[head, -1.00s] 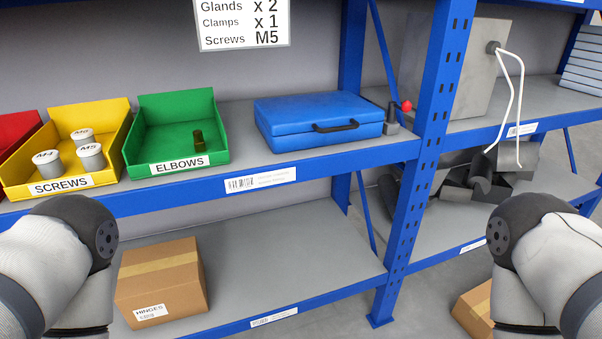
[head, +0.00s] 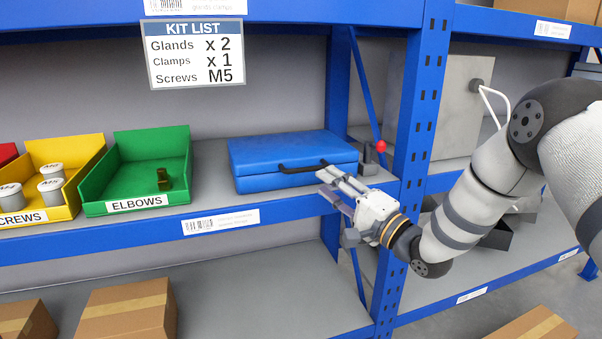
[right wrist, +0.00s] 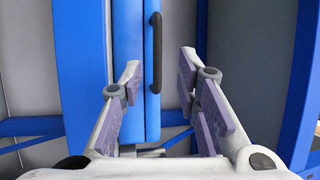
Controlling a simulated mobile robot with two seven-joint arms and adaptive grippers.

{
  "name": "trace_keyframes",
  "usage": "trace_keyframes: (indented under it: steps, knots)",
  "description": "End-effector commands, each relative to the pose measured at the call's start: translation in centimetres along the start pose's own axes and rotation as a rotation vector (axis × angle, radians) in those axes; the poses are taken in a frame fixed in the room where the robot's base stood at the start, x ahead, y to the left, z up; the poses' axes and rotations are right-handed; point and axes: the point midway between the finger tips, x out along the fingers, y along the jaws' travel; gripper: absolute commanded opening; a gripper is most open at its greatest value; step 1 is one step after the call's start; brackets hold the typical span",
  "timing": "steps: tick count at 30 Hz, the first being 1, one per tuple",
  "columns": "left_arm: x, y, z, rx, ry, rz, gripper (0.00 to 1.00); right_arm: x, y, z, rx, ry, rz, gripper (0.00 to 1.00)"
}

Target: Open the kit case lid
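The blue kit case (head: 265,152) lies with its lid shut on the middle shelf, its black handle (head: 300,168) on the front side. My right gripper (head: 328,182) is in front of the case's right front, close to the handle. In the right wrist view the case (right wrist: 128,60) and handle (right wrist: 155,50) run upright, beyond the open, empty fingers (right wrist: 160,80). The lid seam lies between the fingers in that view. I cannot tell whether a finger touches the case. My left gripper is out of view.
A red-knobbed device (head: 374,158) stands right of the case, beside the blue rack post (head: 421,110). The green elbows bin (head: 105,190) and yellow screws bin (head: 62,155) stand to the left. A kit list sign (head: 194,52) hangs above. Boxes (head: 125,305) sit below.

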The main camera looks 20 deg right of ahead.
Motion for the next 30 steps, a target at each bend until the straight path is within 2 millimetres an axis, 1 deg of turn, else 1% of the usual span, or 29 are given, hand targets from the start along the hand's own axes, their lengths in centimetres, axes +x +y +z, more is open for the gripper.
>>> trace_keyframes:
  steps: [1,3,6,10,14,20,23,24,30]
  knots:
    - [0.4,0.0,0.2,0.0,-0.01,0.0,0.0,1.3,0.4,0.1,0.0,-0.003,0.003,0.3]
    - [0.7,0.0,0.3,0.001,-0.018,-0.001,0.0,3.1,0.5,0.2,0.001,-0.003,0.004,0.3]
    - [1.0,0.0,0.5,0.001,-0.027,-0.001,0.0,5.2,0.5,0.1,0.0,-0.002,0.005,0.3]
    - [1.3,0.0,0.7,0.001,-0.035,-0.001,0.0,7.1,0.5,0.1,0.0,-0.001,0.007,0.3]
    - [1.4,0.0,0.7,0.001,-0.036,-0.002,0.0,7.8,0.4,0.0,0.002,0.002,0.006,0.3]
    - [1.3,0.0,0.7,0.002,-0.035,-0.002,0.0,7.8,0.3,0.0,0.002,0.002,0.006,0.3]
    - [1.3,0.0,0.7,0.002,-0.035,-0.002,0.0,7.8,0.3,0.0,0.002,0.002,0.006,0.09]
    - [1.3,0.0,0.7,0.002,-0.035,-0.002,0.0,7.8,0.3,0.0,0.002,0.002,0.006,0.0]
    - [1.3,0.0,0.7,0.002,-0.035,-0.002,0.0,7.8,0.3,0.0,0.001,0.002,0.006,0.0]
